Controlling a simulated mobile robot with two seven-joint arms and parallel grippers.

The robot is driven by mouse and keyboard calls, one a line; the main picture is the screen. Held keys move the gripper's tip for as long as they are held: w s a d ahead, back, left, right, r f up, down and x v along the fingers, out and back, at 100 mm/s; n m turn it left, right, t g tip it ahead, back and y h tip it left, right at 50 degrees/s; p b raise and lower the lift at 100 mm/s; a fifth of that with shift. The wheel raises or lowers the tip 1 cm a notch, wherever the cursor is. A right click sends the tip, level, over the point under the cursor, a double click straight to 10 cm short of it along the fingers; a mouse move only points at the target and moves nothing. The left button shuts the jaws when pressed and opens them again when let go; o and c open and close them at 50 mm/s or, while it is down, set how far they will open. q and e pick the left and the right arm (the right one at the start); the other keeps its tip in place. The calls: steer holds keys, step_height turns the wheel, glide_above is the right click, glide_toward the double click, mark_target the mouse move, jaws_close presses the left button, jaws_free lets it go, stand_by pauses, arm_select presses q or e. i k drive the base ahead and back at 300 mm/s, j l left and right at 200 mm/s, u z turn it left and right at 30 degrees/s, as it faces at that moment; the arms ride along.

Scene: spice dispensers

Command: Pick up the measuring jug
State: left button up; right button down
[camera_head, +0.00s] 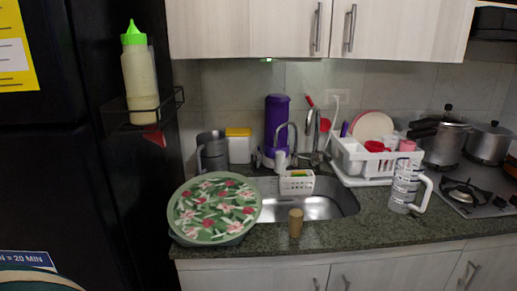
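The measuring jug (405,186) is a clear jug with dark markings and a white handle on its right side. It stands upright on the dark granite counter (365,232), right of the sink and left of the stove. Neither of my grippers shows in the head view.
A dish rack (347,163) stands close behind the jug. The stove (487,205) with pots (443,142) is to its right. The sink (335,203), a small brown cylinder (295,223) and a floral round lid (214,207) are to its left.

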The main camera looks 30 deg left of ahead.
mark_target(408, 176)
steer(key=l+u, duration=0.15)
steer(key=u, duration=0.35)
steer(key=i+l+u, duration=0.1)
steer(key=u, duration=0.35)
steer(key=l+u, duration=0.2)
steer(key=u, duration=0.3)
steer(key=l+u, duration=0.3)
steer(key=l, duration=0.2)
steer(key=k+l+u, duration=0.15)
steer(key=l+u, duration=0.2)
steer(key=l, duration=0.15)
